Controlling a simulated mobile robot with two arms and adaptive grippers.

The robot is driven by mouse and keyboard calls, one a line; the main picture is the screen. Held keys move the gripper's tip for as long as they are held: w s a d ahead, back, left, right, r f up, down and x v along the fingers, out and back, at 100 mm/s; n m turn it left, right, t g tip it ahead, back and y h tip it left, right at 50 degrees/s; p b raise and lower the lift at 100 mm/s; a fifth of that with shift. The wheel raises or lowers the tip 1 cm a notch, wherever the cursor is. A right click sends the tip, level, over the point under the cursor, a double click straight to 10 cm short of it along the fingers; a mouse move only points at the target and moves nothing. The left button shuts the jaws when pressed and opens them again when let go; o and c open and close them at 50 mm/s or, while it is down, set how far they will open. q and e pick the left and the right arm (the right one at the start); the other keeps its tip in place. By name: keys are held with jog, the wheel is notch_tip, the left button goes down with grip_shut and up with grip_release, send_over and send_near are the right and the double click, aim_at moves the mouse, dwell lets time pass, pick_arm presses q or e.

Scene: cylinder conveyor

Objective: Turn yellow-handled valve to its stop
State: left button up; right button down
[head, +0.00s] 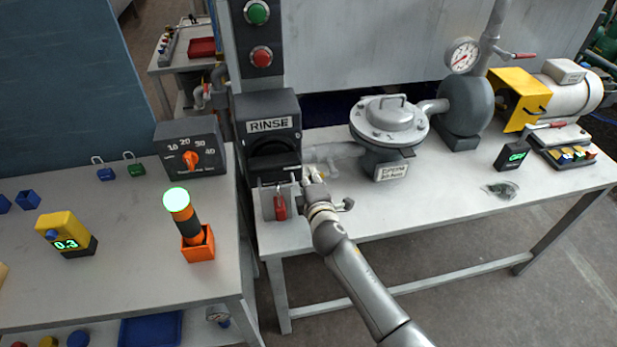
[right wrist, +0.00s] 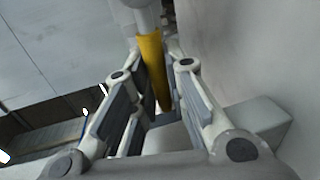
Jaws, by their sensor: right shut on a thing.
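The yellow valve handle (right wrist: 155,68) stands between the fingers of my right gripper (right wrist: 158,88) in the right wrist view, which is shut on it. The handle runs up to a grey rounded part at the top of that view. In the head view my right gripper (head: 309,174) is at the front of the right bench, just right of the RINSE box, and covers most of the handle. A grey pipe (head: 335,157) shows behind the gripper. I cannot tell the handle's exact angle or whether it touches a stop. My left gripper is not in view.
The RINSE box (head: 271,139) and a red padlock (head: 280,206) are close on the left of the gripper. A grey domed vessel (head: 388,128) stands to the right. A grey pump housing (head: 467,106) is farther right. The bench front right of my arm is mostly clear.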

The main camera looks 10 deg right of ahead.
jog(key=shift+f, duration=0.15)
jog(key=c, duration=1.4)
grip_release()
jog(key=shift+c, duration=0.2)
jog(key=shift+s, duration=0.1)
jog(key=s+r, duration=0.2)
jog(key=s, duration=0.9)
jog(key=shift+s+d+r, duration=0.2)
jog(key=shift+s+r, duration=0.05)
jog(key=shift+s, duration=0.05)
